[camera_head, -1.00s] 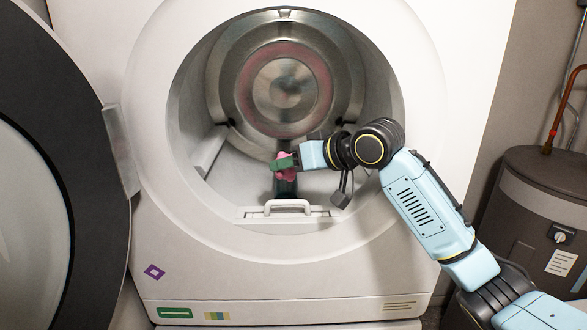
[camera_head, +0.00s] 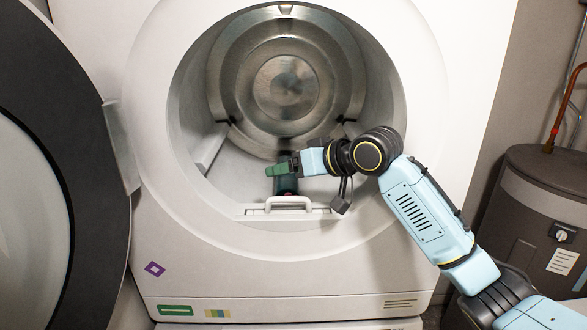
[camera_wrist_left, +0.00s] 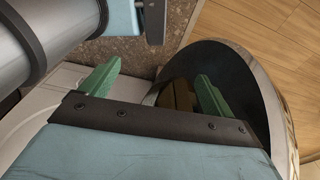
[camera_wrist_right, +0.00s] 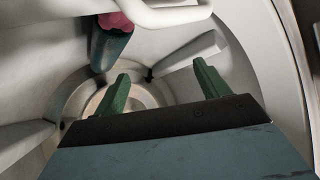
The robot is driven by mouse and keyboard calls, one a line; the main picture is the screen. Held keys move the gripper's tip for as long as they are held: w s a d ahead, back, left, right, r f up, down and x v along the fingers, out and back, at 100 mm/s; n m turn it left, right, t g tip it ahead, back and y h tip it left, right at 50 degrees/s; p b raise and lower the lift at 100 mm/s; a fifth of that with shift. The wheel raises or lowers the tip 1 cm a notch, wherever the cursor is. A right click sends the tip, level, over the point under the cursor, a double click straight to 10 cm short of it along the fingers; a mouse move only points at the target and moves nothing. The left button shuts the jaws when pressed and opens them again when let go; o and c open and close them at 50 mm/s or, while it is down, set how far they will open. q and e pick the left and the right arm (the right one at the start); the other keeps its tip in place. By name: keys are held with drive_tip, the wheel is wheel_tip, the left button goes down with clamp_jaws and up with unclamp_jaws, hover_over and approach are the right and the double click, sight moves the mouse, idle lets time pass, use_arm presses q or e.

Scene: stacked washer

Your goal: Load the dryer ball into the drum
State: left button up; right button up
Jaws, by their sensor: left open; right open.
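My right gripper (camera_head: 280,168) is inside the mouth of the open drum (camera_head: 225,85), open, with nothing between its fingers. The right wrist view shows its green fingers (camera_wrist_right: 160,85) apart and empty. No pink ball shows in the grip. A pink rounded thing (camera_wrist_right: 115,22) sits at the end of a dark teal cylinder (camera_wrist_right: 110,48), partly hidden by the white handle; I cannot tell whether it is the dryer ball or part of the cylinder. The cylinder (camera_head: 287,186) stands below my right gripper in the head view. My left gripper (camera_wrist_left: 155,90) is open and empty, outside the head view.
The white handle (camera_head: 288,201) rises from the lower lip of the opening. The round door (camera_head: 45,170) stands open at the left. A brown tank (camera_head: 545,200) and copper pipe (camera_head: 566,105) are at the right. Pale ribs line the drum's sides.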

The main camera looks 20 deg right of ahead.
drive_tip(key=b+v, duration=0.1)
drive_tip(key=v, duration=0.5)
drive_tip(key=shift+s+d+b, duration=0.25)
drive_tip(key=shift+s+b, duration=0.1)
drive_tip(key=shift+b, duration=0.05)
drive_tip(key=shift+s+d+r, duration=0.1)
drive_tip(key=shift+s+r, duration=0.15)
drive_tip(key=shift+r, duration=0.05)
